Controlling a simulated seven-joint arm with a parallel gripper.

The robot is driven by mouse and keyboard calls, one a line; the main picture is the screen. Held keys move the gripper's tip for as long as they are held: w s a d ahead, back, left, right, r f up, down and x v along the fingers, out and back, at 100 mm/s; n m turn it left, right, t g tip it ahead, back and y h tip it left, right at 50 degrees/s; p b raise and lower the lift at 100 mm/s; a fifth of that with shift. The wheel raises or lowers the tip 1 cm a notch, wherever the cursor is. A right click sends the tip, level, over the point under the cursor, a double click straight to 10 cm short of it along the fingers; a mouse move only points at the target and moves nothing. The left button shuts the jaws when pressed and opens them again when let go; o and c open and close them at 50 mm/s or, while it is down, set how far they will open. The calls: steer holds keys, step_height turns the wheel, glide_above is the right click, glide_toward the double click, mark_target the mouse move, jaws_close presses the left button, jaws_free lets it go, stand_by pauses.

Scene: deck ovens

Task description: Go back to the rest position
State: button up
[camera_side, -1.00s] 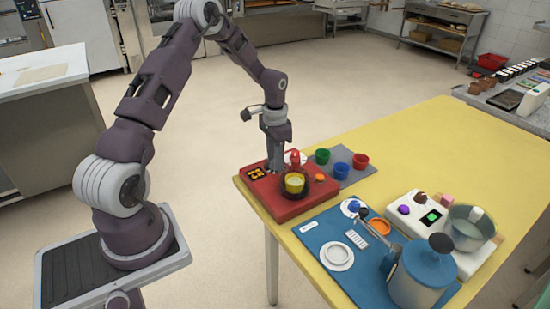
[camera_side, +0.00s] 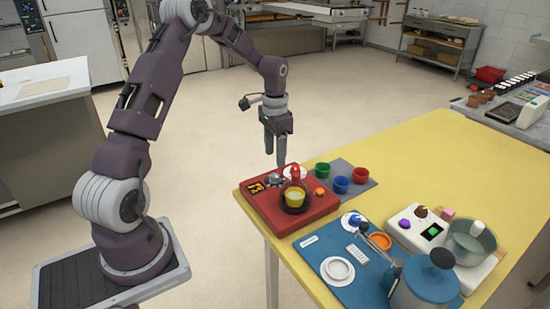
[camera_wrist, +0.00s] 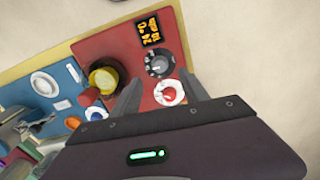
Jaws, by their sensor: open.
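My gripper (camera_side: 275,155) is open and empty. It hangs in the air just behind and above the far edge of the red device (camera_side: 322,207) at the table's near-left corner. In the wrist view my two fingers (camera_wrist: 160,92) reach over the red device (camera_wrist: 95,47), with a grey knob (camera_wrist: 159,65) and a white-and-red knob (camera_wrist: 169,92) near and between them. A yellow cup (camera_side: 295,196) sits on the dark round plate of the red device, and it also shows in the wrist view (camera_wrist: 103,76).
Green, blue and red cups (camera_side: 341,184) stand on a grey mat. A steel pot (camera_side: 470,242) stands on a white device. The yellow table's (camera_side: 430,160) far part is clear.

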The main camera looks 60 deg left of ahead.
steer(key=s+d+r+t+y, duration=0.1)
steer(key=s+d+r, duration=0.4)
steer(key=d+r, duration=0.3)
steer(key=s+d+r+t+y, duration=0.1)
steer(key=s+d+r+t, duration=0.1)
steer(key=s+d+r, duration=0.65)
steer(key=s+d+r+t+h, duration=0.1)
steer(key=s+d, duration=0.1)
steer(key=s, duration=0.4)
steer(key=s+d+r+n+t+h, duration=0.1)
steer(key=s+d, duration=0.2)
steer(key=s, duration=0.3)
steer(key=shift+d+r+t, duration=0.3)
steer(key=shift+d+r, duration=0.05)
